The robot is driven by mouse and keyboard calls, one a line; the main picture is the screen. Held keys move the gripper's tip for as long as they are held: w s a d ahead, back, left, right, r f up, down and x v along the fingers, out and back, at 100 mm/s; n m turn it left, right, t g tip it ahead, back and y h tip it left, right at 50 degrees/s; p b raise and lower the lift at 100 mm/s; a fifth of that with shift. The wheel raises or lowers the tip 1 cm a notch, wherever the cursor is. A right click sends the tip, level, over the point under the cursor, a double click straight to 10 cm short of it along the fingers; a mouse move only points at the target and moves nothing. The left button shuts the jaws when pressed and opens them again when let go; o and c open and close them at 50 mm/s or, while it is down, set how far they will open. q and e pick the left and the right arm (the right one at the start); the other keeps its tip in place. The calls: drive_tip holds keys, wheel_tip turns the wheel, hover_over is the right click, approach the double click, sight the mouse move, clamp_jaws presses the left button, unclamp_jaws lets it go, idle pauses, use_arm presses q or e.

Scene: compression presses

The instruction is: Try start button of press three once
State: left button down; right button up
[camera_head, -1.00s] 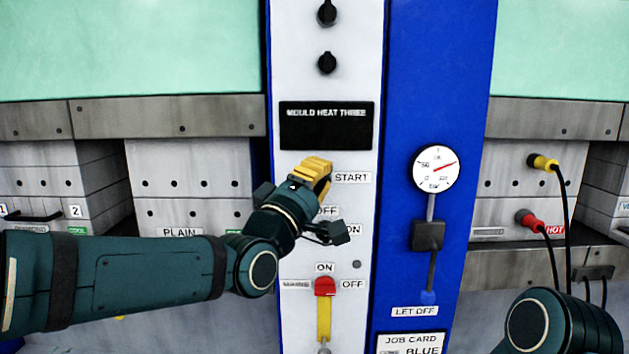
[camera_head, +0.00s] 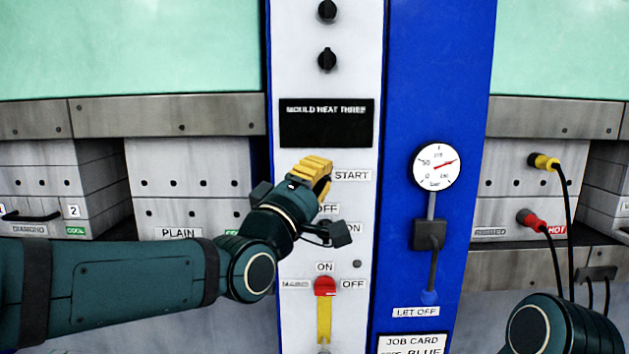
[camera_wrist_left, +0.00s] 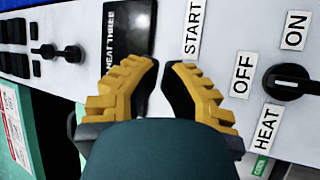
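The white panel of press three (camera_head: 357,60) has a black display (camera_head: 326,128) reading "MOULD HEAT THREE". The START label (camera_head: 352,176) is below it and also shows in the left wrist view (camera_wrist_left: 193,27). The start button itself is hidden, apparently behind my fingers. My left gripper (camera_head: 322,172) has its yellow fingertips at the panel, just left of the label. In the left wrist view the fingers (camera_wrist_left: 162,68) stand a little apart, with white panel between them and nothing held. I cannot tell whether they touch anything. My right gripper is out of view.
Below are the heat switch (camera_wrist_left: 288,82) with OFF and ON labels, and a red-topped lever (camera_head: 325,287). A pressure gauge (camera_head: 437,168) and a let-off lever (camera_head: 430,235) are on the blue column. Yellow (camera_head: 541,161) and red (camera_head: 530,219) plugs are at right.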

use_arm(q)
drive_tip(key=shift+s+b, duration=1.45)
drive_tip(key=shift+s, duration=1.1)
